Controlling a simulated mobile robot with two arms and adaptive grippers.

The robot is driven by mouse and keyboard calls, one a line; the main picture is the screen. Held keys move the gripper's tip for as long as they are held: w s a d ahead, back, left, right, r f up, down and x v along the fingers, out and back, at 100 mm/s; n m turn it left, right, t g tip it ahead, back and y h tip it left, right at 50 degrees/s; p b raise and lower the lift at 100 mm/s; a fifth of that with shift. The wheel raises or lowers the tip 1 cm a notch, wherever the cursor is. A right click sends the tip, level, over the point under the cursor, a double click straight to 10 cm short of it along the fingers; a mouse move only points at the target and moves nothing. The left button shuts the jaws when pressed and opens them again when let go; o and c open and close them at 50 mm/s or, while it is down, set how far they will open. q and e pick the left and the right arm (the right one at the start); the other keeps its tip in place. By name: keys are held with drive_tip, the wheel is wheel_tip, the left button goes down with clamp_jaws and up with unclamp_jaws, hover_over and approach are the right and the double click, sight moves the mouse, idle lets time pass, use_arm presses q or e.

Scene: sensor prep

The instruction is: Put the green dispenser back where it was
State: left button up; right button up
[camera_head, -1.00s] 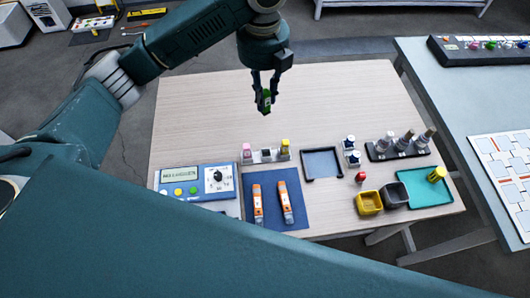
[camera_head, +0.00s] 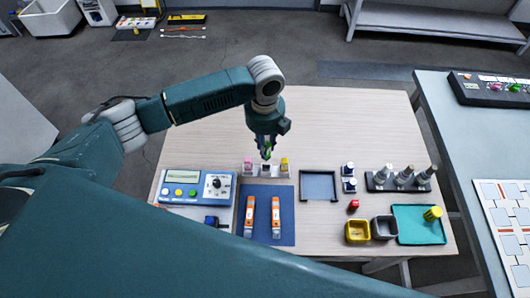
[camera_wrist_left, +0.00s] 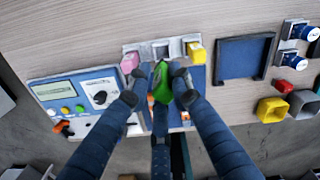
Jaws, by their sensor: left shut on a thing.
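My left gripper (camera_head: 266,146) is shut on the green dispenser (camera_wrist_left: 161,84) and holds it above the table. In the head view only a bit of the green dispenser (camera_head: 267,154) shows between the fingers. Just below it is a small pale rack (camera_head: 267,171) with a pink dispenser (camera_head: 248,165) at its left end and a yellow dispenser (camera_head: 284,164) at its right end. In the left wrist view the rack (camera_wrist_left: 177,48) has an open middle place between the pink and yellow ones, beyond the green dispenser. My right gripper is not in view.
A blue device with a dial (camera_head: 216,185) stands left of the rack. A blue mat (camera_head: 288,230) with two orange-white tools lies in front. The table's back is clear.

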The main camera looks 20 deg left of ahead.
use_arm(q)
drive_tip(key=shift+f, duration=0.75)
wheel_tip(320, 180, down, 3)
drive_tip(key=shift+f+p, duration=0.2)
drive_tip(key=shift+p, duration=0.2)
drive_tip(key=shift+f, duration=0.5)
drive_tip(key=shift+f+b, duration=0.3)
drive_tip(key=shift+f, duration=0.05)
drive_tip(key=o, duration=0.9)
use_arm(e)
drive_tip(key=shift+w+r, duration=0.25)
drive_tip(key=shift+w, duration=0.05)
